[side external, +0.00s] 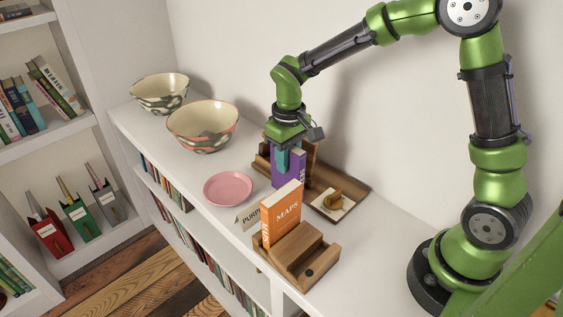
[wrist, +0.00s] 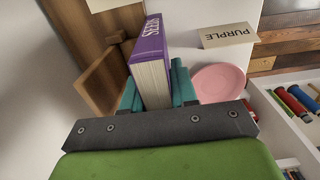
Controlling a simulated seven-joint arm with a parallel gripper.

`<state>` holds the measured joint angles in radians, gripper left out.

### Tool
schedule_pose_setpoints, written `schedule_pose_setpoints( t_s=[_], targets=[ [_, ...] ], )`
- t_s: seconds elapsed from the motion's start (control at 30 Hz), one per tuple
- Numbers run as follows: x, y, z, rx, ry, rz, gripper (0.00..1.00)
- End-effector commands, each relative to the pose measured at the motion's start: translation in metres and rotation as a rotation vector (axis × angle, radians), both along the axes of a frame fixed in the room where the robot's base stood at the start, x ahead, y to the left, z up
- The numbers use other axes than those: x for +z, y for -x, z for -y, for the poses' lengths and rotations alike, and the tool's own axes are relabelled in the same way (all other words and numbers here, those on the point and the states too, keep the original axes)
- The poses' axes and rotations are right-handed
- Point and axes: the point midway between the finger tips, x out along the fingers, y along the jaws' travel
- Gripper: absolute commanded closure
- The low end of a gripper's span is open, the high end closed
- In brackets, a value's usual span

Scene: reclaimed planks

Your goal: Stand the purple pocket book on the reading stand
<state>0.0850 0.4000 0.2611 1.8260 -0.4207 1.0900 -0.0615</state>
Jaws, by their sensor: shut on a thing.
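The purple pocket book (side external: 280,175), with SEEDS on its spine, is upright between the teal fingers of my gripper (side external: 288,160). In the wrist view the fingers are shut on the book (wrist: 152,65), with its pale page edges facing the camera. A wooden stand (side external: 263,163) is right behind the book; in the wrist view its wood (wrist: 100,82) is just left of the book. A second wooden stand (side external: 312,257) in front holds an orange MAPS book (side external: 281,213). I cannot tell whether the purple book's lower edge touches anything.
A pink plate (side external: 228,189) and a PURPLE card (side external: 249,217) lie left of the stands. A wooden tray (side external: 356,185) with a brass-coloured item on a pale card (side external: 333,203) is to the right. Two patterned bowls (side external: 203,125) stand farther back on the white shelf top.

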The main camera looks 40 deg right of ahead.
Motion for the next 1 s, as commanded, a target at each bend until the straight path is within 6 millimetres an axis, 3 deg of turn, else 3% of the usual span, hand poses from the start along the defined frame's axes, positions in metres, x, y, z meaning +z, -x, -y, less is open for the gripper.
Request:
schedule_pose_setpoints(
  t_s=[0.1,0.47,0.5,0.67,1.0],
  targets=[
    [-0.0113,0.0002,-0.0002,0.001,-0.001,0.000,1.00],
    [-0.0146,0.0000,-0.0003,0.001,0.000,0.001,1.00],
    [-0.0155,0.0001,-0.0003,0.001,0.000,0.000,0.71],
    [-0.0151,0.0001,-0.0003,0.001,0.000,0.000,0.47],
    [-0.0111,-0.0002,-0.0002,0.000,0.000,0.002,0.47]
  ],
)
